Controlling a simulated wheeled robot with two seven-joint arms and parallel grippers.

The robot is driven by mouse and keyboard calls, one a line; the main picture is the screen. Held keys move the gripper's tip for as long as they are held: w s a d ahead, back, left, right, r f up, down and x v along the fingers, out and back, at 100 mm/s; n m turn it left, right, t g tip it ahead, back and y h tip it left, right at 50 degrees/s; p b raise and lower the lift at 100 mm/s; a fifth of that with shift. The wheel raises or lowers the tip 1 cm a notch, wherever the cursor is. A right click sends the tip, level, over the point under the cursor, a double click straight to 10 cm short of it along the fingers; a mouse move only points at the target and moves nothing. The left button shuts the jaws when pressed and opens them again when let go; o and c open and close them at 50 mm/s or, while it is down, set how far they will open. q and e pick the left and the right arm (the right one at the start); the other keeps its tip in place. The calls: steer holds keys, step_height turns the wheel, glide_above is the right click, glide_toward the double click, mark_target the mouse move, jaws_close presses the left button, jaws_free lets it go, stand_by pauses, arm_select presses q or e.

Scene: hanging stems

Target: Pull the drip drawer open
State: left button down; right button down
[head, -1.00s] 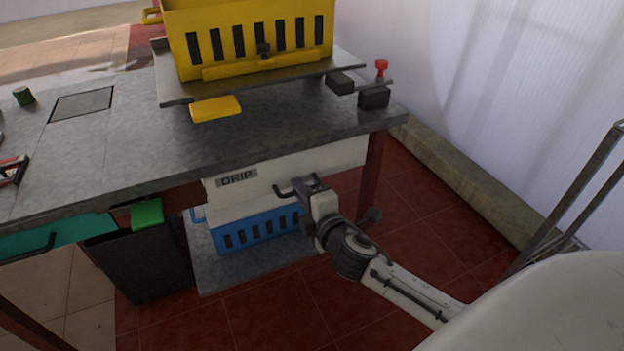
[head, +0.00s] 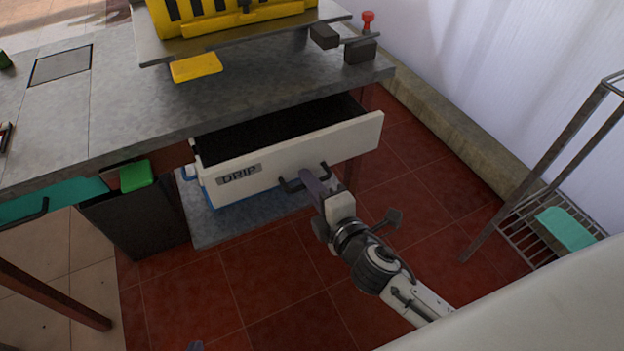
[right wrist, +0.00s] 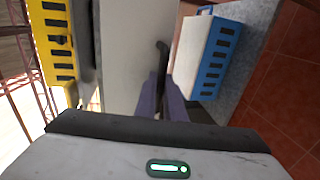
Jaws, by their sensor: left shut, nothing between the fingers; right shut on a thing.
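The white drip drawer (head: 330,144), labelled DRIP, stands pulled out from under the grey bench, its dark inside showing from above. My right gripper (head: 306,182) is shut on the dark bar handle (head: 290,185) on the drawer's front. The right wrist view shows the purple fingers (right wrist: 163,100) at the handle (right wrist: 162,60), with the pale drawer front (right wrist: 130,45) beside it. Only a small tip of my left gripper (head: 195,346) shows at the bottom edge of the head view, shut and away from the drawer.
A blue crate (head: 197,189) sits on a low shelf under the drawer. A dark bin (head: 135,222) with a green item (head: 137,176) stands to the left. A yellow crate (head: 225,20) is on the bench (head: 130,110). A metal rack (head: 540,165) stands right; red floor is clear in front.

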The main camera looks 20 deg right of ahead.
steer(key=c, duration=2.1)
jaws_free()
steer(key=v, duration=1)
steer(key=shift+s+r, duration=0.1)
steer(key=s+f+m+g+p, duration=0.2)
steer(key=s+f+m, duration=0.1)
steer(key=m, duration=0.2)
steer(key=s+a+f+m+g+p, duration=0.1)
steer(key=s+f+m+g+p, duration=0.1)
steer(key=m, duration=0.4)
steer(key=s+a+f+m+g+y+p, duration=0.1)
steer(key=s+f+m+g+p, duration=0.2)
steer(key=s+f+m+p, duration=0.1)
steer(key=shift+s+f+m, duration=0.5)
steer(key=shift+s+m, duration=0.35)
steer(key=shift+m, duration=0.05)
